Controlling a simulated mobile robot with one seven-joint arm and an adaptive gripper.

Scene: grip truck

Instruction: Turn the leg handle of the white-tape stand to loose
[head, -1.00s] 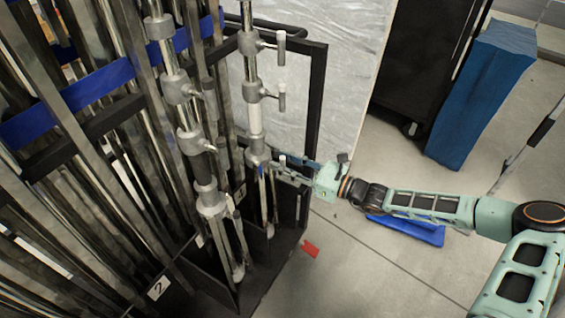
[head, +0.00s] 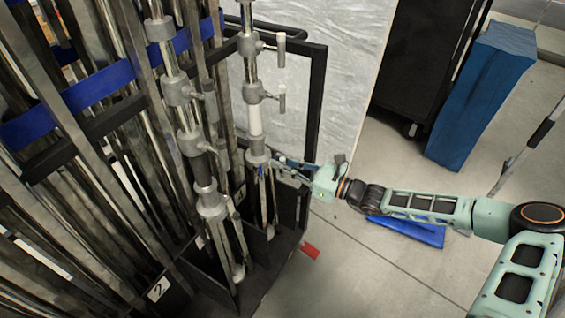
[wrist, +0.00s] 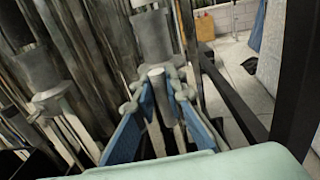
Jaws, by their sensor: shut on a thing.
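The white-tape stand is a metal stand with a white tape band (head: 255,122) on its column, upright in the cart at the right end of the row. Its grey leg collar (head: 257,153) sits below the tape. My gripper (head: 278,164) reaches in from the right, just beside this collar. In the wrist view, the grey leg handle (wrist: 157,85) stands between the blue-padded fingers of my gripper (wrist: 160,98), which are shut on it. The collar (wrist: 152,35) is right behind. The head view mostly hides the handle behind my fingers.
A second stand with a black tape band (head: 203,168) stands close on the left. Two higher handles (head: 281,50) of the white-tape stand stick out above my gripper. The black cart frame (head: 318,105) rises close by. The floor to the right is mostly open.

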